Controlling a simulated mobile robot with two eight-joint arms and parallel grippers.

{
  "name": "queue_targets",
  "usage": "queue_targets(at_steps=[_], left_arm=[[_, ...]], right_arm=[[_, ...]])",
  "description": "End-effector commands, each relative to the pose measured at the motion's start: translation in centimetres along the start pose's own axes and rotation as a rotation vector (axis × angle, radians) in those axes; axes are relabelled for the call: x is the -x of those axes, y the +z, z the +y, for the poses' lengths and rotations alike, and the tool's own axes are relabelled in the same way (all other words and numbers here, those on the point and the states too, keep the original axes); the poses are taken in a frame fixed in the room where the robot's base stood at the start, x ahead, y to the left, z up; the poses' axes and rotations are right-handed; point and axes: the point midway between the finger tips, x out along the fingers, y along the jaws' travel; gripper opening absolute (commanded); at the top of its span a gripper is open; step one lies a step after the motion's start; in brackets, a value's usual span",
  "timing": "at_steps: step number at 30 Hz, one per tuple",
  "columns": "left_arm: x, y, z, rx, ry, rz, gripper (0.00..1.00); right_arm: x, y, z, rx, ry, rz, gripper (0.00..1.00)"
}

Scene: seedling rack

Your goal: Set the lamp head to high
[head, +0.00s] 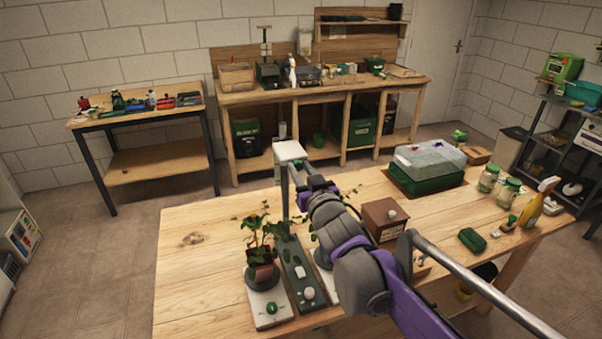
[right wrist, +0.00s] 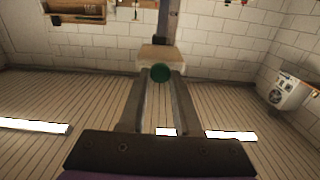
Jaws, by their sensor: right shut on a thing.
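The lamp head (head: 291,151) is a pale block on top of a dark upright post (head: 284,196), which rises from a dark green base plate (head: 297,268) on the wooden table. My right gripper (head: 300,176) reaches up to the post just under the lamp head. In the right wrist view, my right gripper (right wrist: 160,78) has its fingers close together at a round green knob (right wrist: 160,73), in front of the pale lamp head (right wrist: 160,55). It is shut on the knob. The exact finger contact is small to see. My left gripper is not in view.
A potted plant (head: 262,265) stands left of the post on a white plate (head: 269,305). A brown box (head: 384,219) and a clear-lidded green tray (head: 428,185) stand right of my arm. Jars (head: 508,191) and a yellow spray bottle (head: 535,207) are farther right. The table's left part is clear.

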Motion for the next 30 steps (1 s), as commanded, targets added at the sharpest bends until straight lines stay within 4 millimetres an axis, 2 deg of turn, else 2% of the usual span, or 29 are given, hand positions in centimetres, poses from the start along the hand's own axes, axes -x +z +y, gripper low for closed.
queue_targets(at_steps=[1,2,6,15,19,30], left_arm=[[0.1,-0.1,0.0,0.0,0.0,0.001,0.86],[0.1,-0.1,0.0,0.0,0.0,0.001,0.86],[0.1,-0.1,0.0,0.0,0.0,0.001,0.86],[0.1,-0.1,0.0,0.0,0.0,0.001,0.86],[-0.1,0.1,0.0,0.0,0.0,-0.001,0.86],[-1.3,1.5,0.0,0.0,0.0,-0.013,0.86]], right_arm=[[-0.1,-0.6,0.0,-0.001,-0.004,0.011,0.0],[-0.1,-0.6,0.0,-0.001,-0.004,0.011,0.33],[-0.1,-0.5,0.0,0.0,-0.003,0.009,0.58],[0.0,-0.3,0.0,0.0,-0.002,0.006,0.6],[0.7,-0.2,0.0,0.0,-0.002,0.005,0.6],[7.2,-0.1,0.0,0.001,-0.002,0.005,0.6]])
